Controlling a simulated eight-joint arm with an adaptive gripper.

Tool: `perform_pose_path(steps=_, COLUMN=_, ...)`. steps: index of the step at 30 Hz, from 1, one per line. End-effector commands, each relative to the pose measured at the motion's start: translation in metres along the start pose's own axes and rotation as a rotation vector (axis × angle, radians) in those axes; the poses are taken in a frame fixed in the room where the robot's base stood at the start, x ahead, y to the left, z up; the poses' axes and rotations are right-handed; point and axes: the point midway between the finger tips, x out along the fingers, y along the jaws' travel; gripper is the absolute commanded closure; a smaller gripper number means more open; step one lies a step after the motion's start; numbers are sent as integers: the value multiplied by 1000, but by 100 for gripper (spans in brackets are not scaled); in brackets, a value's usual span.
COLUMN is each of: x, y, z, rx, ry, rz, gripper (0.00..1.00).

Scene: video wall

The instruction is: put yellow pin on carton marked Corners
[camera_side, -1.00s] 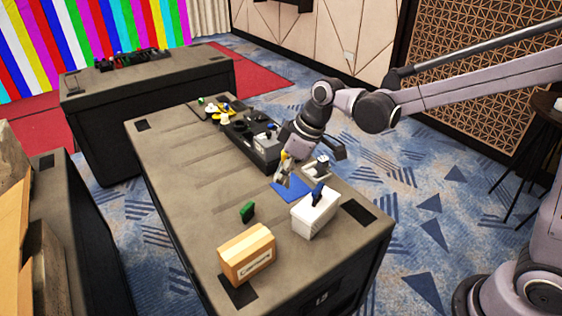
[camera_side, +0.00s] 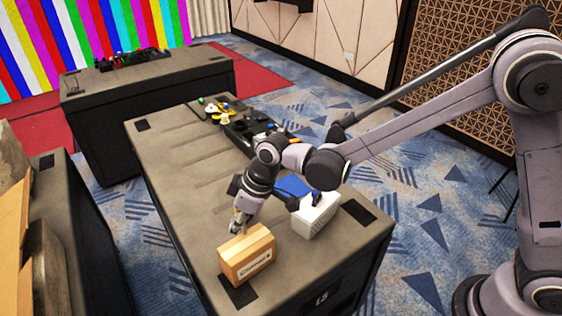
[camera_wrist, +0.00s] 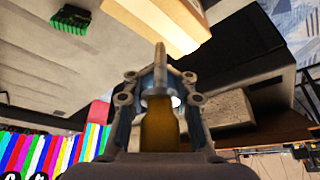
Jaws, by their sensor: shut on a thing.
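My gripper (camera_side: 238,222) is shut on the yellow pin, just behind and above the far top edge of the carton marked Corners. In the wrist view the yellow pin (camera_wrist: 160,126) sits between the fingers, with a thin grey shaft pointing away from them. The carton (camera_side: 247,255) is a light brown box standing on the near end of the table; it shows in the wrist view (camera_wrist: 160,22) at the top, beyond the pin's tip. I cannot tell whether the pin touches the carton.
Yellow and other small items (camera_side: 220,113) are at the table's far end. The table's left side is clear.

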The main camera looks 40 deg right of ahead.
Motion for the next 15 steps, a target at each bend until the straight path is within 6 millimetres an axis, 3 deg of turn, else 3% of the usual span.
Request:
perform_pose_path(steps=6, x=26, y=0, z=11, rx=0, ry=0, rz=0, gripper=100)
perform_pose_path(steps=15, x=30, y=0, z=13, rx=0, ry=0, rz=0, gripper=100)
